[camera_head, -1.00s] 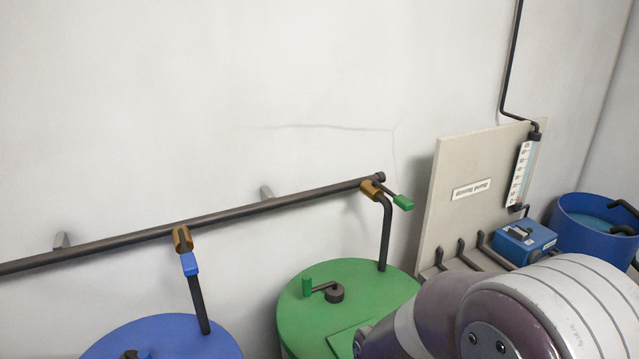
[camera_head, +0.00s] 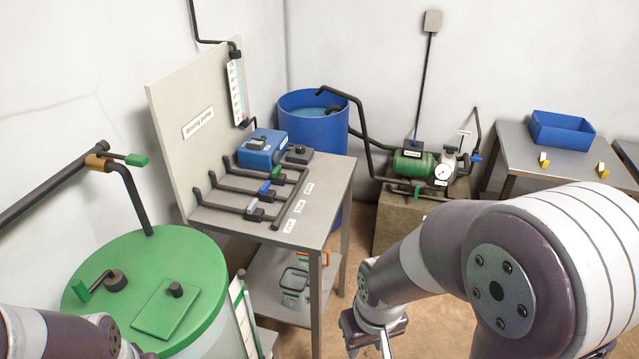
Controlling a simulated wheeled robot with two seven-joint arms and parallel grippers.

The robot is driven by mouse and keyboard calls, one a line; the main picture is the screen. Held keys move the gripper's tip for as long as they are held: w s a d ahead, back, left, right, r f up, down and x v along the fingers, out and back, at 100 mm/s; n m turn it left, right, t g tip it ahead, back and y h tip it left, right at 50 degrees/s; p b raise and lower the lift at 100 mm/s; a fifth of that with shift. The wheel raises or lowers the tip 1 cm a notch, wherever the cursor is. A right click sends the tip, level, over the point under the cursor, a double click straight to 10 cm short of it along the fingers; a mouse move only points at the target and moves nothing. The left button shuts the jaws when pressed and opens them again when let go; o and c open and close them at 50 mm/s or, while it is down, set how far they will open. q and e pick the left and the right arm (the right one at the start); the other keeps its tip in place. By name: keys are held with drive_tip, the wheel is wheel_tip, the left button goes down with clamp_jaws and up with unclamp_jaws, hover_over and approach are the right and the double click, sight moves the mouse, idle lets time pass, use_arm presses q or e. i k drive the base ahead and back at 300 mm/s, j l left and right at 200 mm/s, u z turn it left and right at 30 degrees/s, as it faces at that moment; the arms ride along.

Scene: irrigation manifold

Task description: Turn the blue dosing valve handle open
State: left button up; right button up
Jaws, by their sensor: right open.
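The blue dosing valve handle (camera_head: 265,187) is a small blue lever on the middle of the dark dosing pipes, on the table in front of the upright "dosing pump" panel (camera_head: 170,125). A green handle (camera_head: 278,171) sits on the pipe behind it. My right gripper (camera_head: 377,342) is low at the bottom centre, beyond the table's right edge, open and apart from the handle. Its fingertips are partly cut off by the frame. Part of my left arm shows at the lower left; its gripper is not visible.
The blue dosing pump (camera_head: 262,148) stands behind the valves. A green tank (camera_head: 205,262) is at the left and a blue barrel (camera_head: 318,130) behind the table (camera_head: 325,205). A green motor pump (camera_head: 412,164) and a side table with a blue bin (camera_head: 560,130) are at the right.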

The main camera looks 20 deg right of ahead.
sight(265, 190)
drive_tip(key=z, duration=0.2)
drive_tip(key=i+l, duration=0.1)
drive_tip(key=l, duration=0.3)
drive_tip(key=i+l, duration=0.15)
drive_tip(key=l, duration=0.3)
drive_tip(key=i+l+u, duration=0.1)
drive_tip(key=l, duration=0.3)
drive_tip(key=i+l, duration=0.1)
drive_tip(key=l, duration=0.35)
drive_tip(key=i+l+u, duration=0.1)
drive_tip(key=l, duration=0.3)
drive_tip(key=i+l, duration=0.15)
drive_tip(key=i, duration=0.35)
drive_tip(key=i+l+u, duration=0.15)
drive_tip(key=i, duration=0.35)
drive_tip(key=i+l, duration=0.25)
drive_tip(key=i, duration=0.25)
drive_tip(key=j+u, duration=0.05)
